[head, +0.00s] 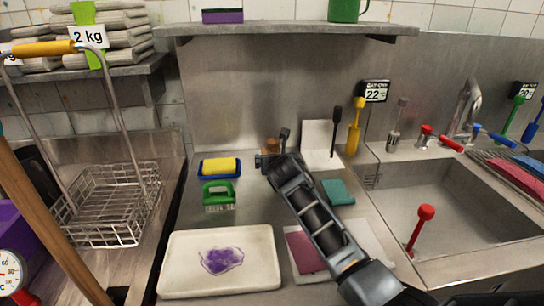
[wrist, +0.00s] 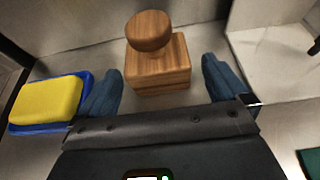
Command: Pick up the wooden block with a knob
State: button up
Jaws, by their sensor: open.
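The wooden block (wrist: 158,73) is a brown, striped-grain block with a round knob (wrist: 149,30) on top. In the wrist view it stands upright on the metal counter, close to the back wall. My gripper (wrist: 162,88) is open, with one blue-grey finger on each side of the block and a visible gap to each. In the head view only a small part of the block (head: 271,145) shows behind my gripper (head: 272,158). The rest of it is hidden there.
A yellow sponge in a blue tray (wrist: 47,103) lies just left of my gripper. A green brush (head: 219,196), a white tray with a purple stain (head: 262,284) and a teal pad (head: 338,192) lie nearby. A white holder (head: 319,133) stands at the right, before the sink.

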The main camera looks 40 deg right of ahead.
aim_at(272, 139)
jog(key=shift+r+x, duration=0.15)
jog(key=shift+x, duration=1.05)
jog(key=shift+r+x, duration=0.1)
jog(key=shift+x, duration=1.05)
jog(key=shift+w, duration=0.15)
jog(key=c, duration=1.1)
notch_tip(272, 139, up, 10)
jog(key=shift+r, duration=0.1)
